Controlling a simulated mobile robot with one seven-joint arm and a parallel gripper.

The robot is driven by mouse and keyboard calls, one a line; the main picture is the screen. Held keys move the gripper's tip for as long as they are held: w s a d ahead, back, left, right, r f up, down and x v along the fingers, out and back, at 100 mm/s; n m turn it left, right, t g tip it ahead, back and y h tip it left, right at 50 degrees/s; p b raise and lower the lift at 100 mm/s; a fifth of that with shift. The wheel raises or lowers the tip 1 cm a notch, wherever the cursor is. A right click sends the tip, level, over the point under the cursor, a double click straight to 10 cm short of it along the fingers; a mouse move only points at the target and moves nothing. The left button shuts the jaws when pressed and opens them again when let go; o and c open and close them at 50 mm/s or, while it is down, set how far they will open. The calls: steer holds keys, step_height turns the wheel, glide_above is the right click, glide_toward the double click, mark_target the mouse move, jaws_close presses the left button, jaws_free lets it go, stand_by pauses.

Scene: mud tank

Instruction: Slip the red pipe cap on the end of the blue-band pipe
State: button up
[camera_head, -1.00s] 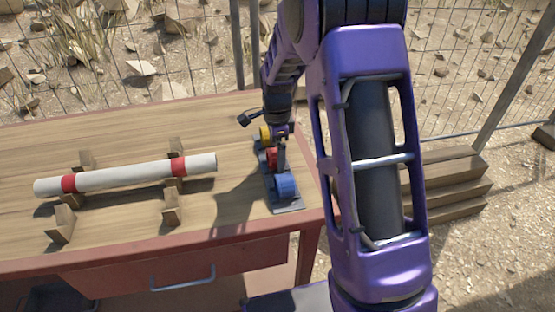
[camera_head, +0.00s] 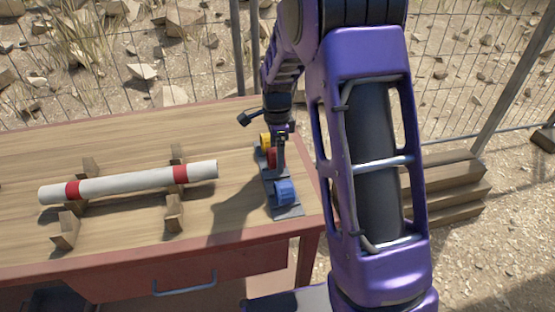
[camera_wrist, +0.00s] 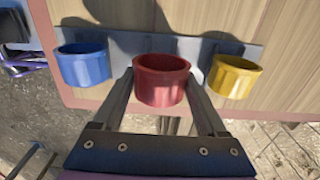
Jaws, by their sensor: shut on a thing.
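The red pipe cap (camera_wrist: 162,85) is between the two fingers of my gripper (camera_wrist: 160,92) in the wrist view, its open end facing the camera. My gripper is shut on it. In the head view my gripper (camera_head: 279,146) is over the grey cap strip (camera_head: 288,211), and the red cap (camera_head: 272,160) shows partly behind it. I cannot tell whether the cap is still touching the strip. A white pipe (camera_head: 125,183) lies on wooden supports on the left of the table. Its visible bands are red; I see no blue-band pipe.
A blue cap (camera_head: 286,192) and a yellow cap (camera_head: 265,141) stand on the strip on either side of the red one. Wooden cradles (camera_head: 175,212) hold the white pipe. The table top (camera_head: 110,140) behind the pipe is clear. A wire fence (camera_head: 190,60) stands behind.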

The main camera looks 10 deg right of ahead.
steer(key=shift+r+p, duration=1.8)
steer(key=shift+r, duration=0.95)
steer(key=shift+s+f, duration=0.1)
